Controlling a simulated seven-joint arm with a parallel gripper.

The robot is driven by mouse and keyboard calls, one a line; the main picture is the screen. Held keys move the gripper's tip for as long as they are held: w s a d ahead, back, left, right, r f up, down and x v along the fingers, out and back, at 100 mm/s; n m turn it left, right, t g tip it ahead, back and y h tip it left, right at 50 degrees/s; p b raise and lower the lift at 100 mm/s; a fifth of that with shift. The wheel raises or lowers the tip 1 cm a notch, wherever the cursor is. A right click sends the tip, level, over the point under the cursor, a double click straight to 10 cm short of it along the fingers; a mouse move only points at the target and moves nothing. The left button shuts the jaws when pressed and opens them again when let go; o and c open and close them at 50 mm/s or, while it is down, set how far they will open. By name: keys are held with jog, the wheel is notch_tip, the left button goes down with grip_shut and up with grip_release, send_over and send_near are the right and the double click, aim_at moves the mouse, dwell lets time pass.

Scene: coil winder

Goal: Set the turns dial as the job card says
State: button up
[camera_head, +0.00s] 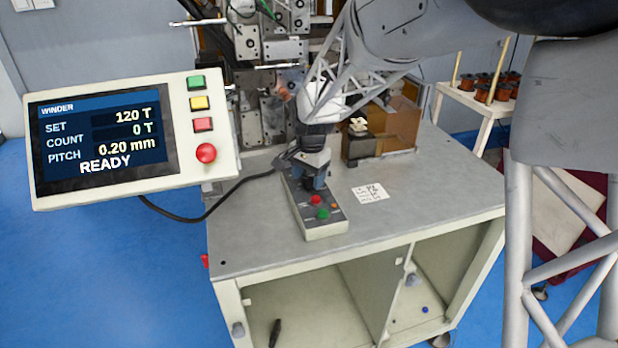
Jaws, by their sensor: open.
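My gripper (316,184) points down over the far part of a small grey control box (326,230) on the bench. Its jaws are open around or just above a dark part that looks like the turns dial, mostly hidden by the fingers. I cannot tell whether they touch it. The box's near part has red, green and orange buttons. A white card (370,193) with dark marks, probably the job card, lies right of the box; its writing is too small to read. The winder display (100,138) reads SET 120 T, COUNT 0 T, PITCH 0.20 mm, READY.
The display panel has green, yellow and red buttons and a red knob (206,153). A black cable (212,210) runs across the bench (255,240). Winder machinery (262,105) and a brown translucent guard (396,125) stand behind. The bench's front is clear. Spools stand on a rack (468,98) at right.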

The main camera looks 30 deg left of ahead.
jog(key=shift+f, duration=0.4)
jog(key=c, duration=0.9)
jog(key=shift+n, duration=0.3)
jog(key=n, duration=0.8)
jog(key=shift+w, duration=0.1)
